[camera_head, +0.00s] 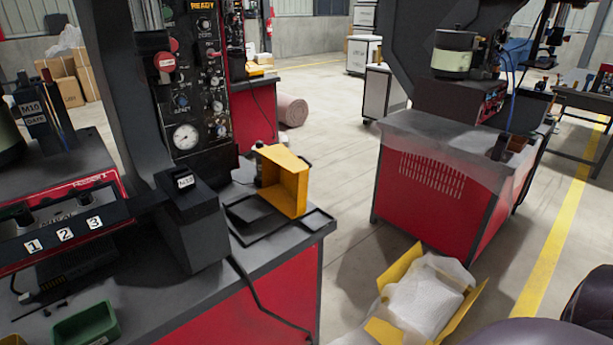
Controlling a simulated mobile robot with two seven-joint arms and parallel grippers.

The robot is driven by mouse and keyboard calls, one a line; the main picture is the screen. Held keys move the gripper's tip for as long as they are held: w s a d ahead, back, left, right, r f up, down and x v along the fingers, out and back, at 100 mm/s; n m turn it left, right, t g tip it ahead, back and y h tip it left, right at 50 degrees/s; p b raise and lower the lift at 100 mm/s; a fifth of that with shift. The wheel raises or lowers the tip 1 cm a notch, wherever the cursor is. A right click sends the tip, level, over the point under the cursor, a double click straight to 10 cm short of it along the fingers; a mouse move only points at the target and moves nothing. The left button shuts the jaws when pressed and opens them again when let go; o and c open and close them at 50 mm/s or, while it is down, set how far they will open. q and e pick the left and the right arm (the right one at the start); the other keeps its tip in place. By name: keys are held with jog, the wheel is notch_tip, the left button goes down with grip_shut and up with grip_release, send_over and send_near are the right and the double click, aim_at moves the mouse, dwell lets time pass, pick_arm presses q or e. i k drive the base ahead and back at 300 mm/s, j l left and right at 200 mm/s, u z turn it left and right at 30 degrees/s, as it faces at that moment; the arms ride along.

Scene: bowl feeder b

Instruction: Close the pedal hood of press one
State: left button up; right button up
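A press with a gauge panel marked READY (195,75) stands on the near red and grey bench at left; I cannot read a number on it. Neither of my grippers is in view. Dark rounded parts at the bottom right look like my own arm.
An open yellow box (473,305) with white wrapping lies on the floor right of the bench. A second red machine bench (432,200) stands behind it. A feeder front labelled 1, 2, 3 and a green bin (86,326) are at left.

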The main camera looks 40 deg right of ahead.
aim_at(285, 178)
jog(key=k+l, duration=0.1)
jog(key=l, duration=0.4)
jog(key=k+l, duration=0.1)
jog(key=l, duration=0.95)
jog(key=k+l, duration=0.15)
jog(key=l, duration=0.35)
jog(key=k+l, duration=0.1)
jog(key=l, duration=0.4)
